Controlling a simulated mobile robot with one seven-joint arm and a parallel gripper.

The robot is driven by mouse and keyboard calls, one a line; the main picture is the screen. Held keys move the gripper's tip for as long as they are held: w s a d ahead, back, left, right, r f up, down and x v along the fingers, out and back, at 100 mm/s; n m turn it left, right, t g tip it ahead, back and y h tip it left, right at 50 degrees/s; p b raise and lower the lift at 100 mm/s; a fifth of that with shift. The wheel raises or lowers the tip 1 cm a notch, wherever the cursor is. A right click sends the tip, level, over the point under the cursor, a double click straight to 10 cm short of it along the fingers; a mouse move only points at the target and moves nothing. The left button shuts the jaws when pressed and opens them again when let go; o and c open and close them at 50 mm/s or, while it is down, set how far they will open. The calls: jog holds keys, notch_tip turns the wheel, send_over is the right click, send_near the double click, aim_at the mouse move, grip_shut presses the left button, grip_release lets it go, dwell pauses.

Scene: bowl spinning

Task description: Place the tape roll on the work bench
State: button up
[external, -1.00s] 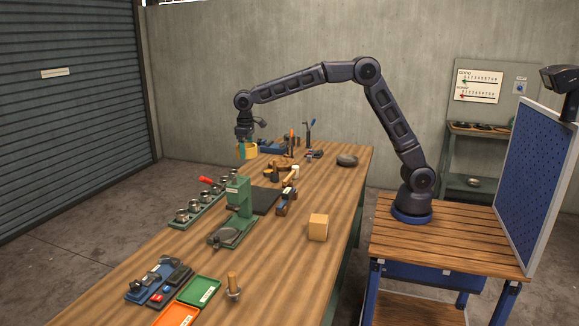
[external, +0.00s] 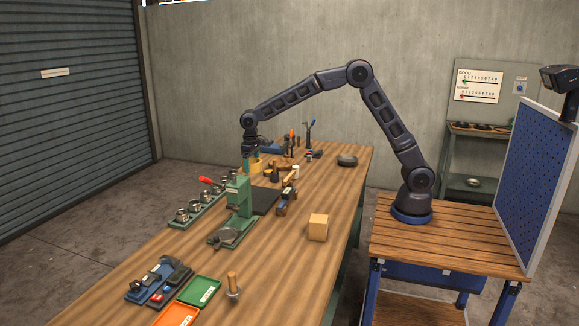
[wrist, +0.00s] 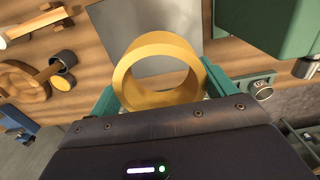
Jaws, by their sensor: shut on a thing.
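The tape roll, a yellow ring (wrist: 160,42), is clamped between the green fingers of my gripper (wrist: 162,92) in the wrist view, and its open centre faces the camera. In the external view the yellow roll (external: 255,164) shows below my wrist, partly hidden by my gripper (external: 249,158). It is low over the far left part of the wooden work bench (external: 275,268). I cannot tell whether it touches the bench top.
A green press (external: 238,194) and a dark flat plate (external: 265,201) stand nearer the camera. A rack of metal cups (external: 182,215) lines the left edge. A hammer (external: 288,189) and a wooden block (external: 318,228) lie to the right. The bench's right front is clear.

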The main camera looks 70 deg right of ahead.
aim_at(254, 199)
notch_tip(254, 199, down, 15)
jog(key=shift+f, duration=0.1)
dwell(0.5)
jog(key=shift+f, duration=0.1)
jog(key=o, duration=0.9)
